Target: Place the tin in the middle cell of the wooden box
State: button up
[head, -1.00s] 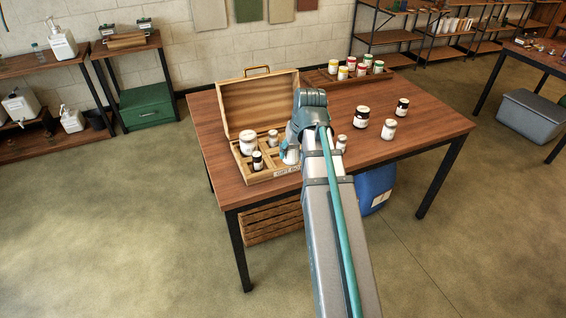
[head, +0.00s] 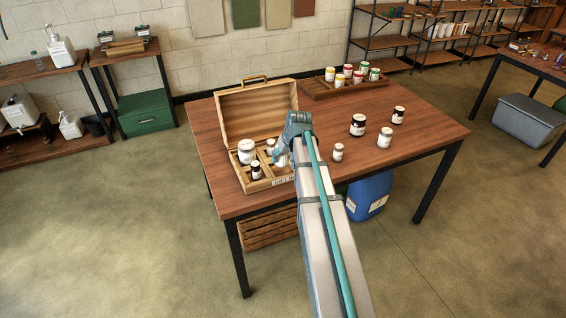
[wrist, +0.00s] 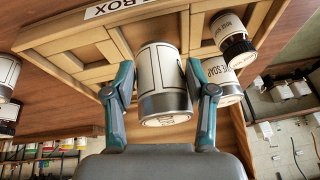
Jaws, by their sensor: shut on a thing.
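The tin (wrist: 160,85) is a metal can with a white label. My gripper (wrist: 160,72) is shut on it, one finger on each side. The open wooden box (head: 257,186) stands at the table's left part, lid raised at the back. In the head view my gripper (head: 281,158) is over the box's right part, partly hiding the cells. In the wrist view the tin is in front of the box's wooden dividers (wrist: 90,57). I cannot tell whether its base is inside a cell.
Loose jars (head: 358,125) stand on the table to the right. A tray (head: 318,92) of several paint jars is at the back. The table's front right is clear.

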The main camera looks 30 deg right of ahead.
aim_at(283, 164)
jog(key=shift+w+d+f, duration=0.15)
jog(key=shift+w+f, duration=0.4)
jog(key=shift+w+f+p, duration=0.1)
jog(key=shift+f+p, duration=0.25)
jog(key=shift+f, duration=0.05)
jog(key=shift+f+p, duration=0.45)
jog(key=shift+f, duration=0.9)
jog(key=o, duration=1.2)
jog(key=shift+f, duration=0.1)
jog(key=shift+o, duration=0.2)
jog(key=b+v, duration=0.2)
jog(key=v, duration=1)
